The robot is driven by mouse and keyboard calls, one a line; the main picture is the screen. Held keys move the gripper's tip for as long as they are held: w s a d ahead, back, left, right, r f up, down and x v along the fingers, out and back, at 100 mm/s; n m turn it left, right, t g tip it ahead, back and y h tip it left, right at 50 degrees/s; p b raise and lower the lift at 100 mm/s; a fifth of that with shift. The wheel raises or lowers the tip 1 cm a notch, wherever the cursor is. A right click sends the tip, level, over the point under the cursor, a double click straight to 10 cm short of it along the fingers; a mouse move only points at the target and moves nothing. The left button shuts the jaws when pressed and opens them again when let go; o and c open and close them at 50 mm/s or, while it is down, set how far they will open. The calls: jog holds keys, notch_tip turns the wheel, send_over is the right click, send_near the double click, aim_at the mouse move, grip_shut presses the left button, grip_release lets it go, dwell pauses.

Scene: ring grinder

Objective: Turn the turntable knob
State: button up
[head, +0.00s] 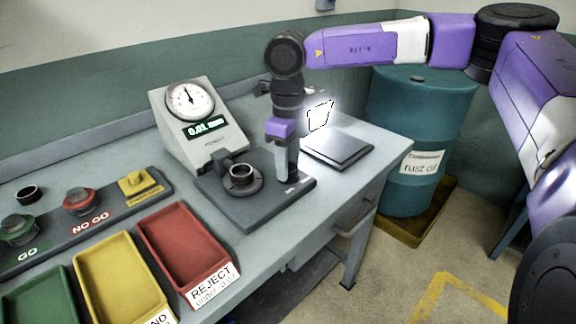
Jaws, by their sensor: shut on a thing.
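The turntable (242,186) is a small dark disc with a metal ring (240,173) on it. It sits on a dark base plate (248,209) on the bench. My gripper (281,177) points straight down over the right part of this plate, to the right of the turntable. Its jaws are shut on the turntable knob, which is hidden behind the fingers. The knob's angle cannot be seen.
A dial gauge (190,99) with a digital readout reading 0.01 stands behind the turntable. Red (181,244), yellow (122,281) and green (38,301) trays lie at front left. A dark GO/NO GO board (110,206) is at left. A dark flat pad (337,150) lies right.

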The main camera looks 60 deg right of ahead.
dwell(0.4)
jog(key=o, duration=1.4)
jog(key=shift+c, duration=0.2)
notch_tip(320, 180, up, 8)
jog(key=shift+f, duration=0.1)
